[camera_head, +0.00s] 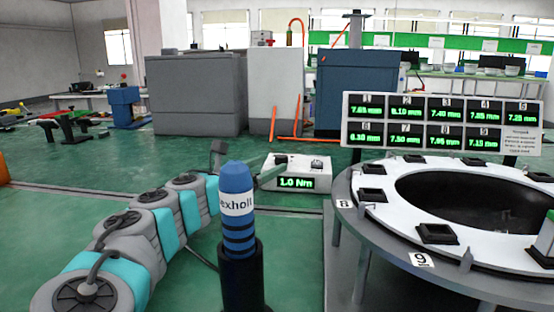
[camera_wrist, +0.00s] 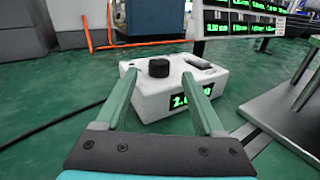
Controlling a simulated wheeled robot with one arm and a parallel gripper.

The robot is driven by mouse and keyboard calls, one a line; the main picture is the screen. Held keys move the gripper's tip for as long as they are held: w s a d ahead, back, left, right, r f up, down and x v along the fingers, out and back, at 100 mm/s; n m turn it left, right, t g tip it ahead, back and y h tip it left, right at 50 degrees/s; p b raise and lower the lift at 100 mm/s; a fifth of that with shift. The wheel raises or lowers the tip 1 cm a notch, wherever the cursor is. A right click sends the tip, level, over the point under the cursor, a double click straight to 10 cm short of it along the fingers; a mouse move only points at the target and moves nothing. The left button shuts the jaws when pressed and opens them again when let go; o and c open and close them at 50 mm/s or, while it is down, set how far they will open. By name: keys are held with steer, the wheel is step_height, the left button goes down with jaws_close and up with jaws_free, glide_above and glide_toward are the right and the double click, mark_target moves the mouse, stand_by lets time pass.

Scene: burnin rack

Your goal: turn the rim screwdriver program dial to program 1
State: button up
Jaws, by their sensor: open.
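The white controller box (camera_head: 297,184) stands past my arm, left of the round table, with a lit green display that looks like 1.0 Nm in the head view. In the wrist view the box (camera_wrist: 150,103) has a round black dial (camera_wrist: 158,67) on top, and its display (camera_wrist: 192,97) is partly covered by a finger and hard to read. My gripper (camera_wrist: 157,80) is open, its two green fingers apart on either side of the dial in the picture. I see no contact with the dial, and its pointer mark cannot be made out.
A blue screwdriver (camera_head: 237,190) stands upright in a black holder in front. The round table (camera_head: 345,215) with a white ring stands at right, below a panel of green readouts (camera_head: 440,122). A black cable (camera_wrist: 50,122) lies on the green floor.

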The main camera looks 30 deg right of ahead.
mark_target(278, 160)
steer(key=shift+x, duration=2.2)
jaws_close()
